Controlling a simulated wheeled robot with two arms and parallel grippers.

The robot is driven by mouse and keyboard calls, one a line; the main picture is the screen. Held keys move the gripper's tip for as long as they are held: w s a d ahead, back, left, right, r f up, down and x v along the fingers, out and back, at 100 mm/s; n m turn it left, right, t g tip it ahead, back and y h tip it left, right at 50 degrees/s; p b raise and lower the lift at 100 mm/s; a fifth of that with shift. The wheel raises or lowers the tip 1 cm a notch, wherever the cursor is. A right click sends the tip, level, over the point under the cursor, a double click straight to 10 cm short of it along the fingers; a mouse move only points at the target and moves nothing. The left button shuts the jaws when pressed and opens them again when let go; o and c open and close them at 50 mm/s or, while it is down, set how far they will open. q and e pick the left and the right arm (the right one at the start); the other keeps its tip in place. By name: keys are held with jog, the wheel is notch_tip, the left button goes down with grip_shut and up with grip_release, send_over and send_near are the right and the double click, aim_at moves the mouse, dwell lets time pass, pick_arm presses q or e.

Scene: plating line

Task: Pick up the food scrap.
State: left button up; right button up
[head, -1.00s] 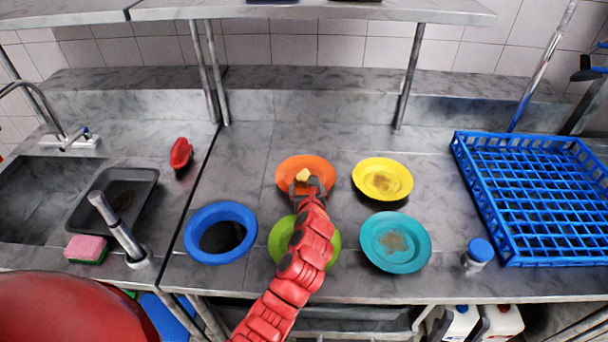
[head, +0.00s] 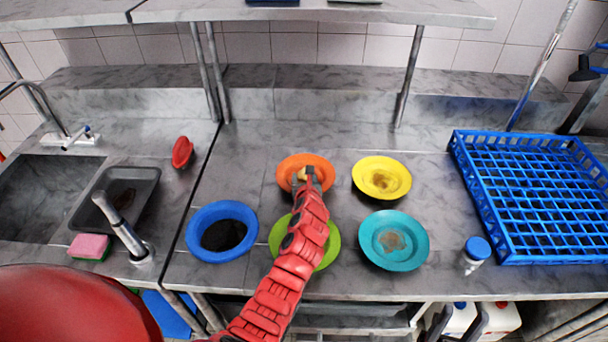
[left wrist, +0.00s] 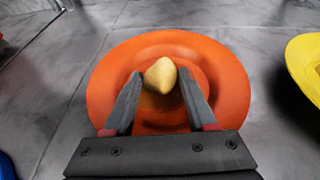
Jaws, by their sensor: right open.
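The food scrap (head: 303,174) is a small yellowish lump on the orange plate (head: 284,172). In the left wrist view the scrap (left wrist: 160,76) sits near the middle of the orange plate (left wrist: 232,88). My left gripper (head: 303,182) reaches over the plate from the front. In the left wrist view its open fingers (left wrist: 160,85) stand on either side of the scrap, with narrow gaps beside it. In the head view the fingers partly hide the scrap. My right gripper (head: 461,318) shows at the bottom edge, open and empty.
A yellow plate (head: 399,181), a teal plate (head: 415,248) and a green plate (head: 329,245) lie nearby; my left arm crosses the green one.

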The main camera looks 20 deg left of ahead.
pick_arm(q)
grip_shut()
jog(key=shift+r, duration=0.15)
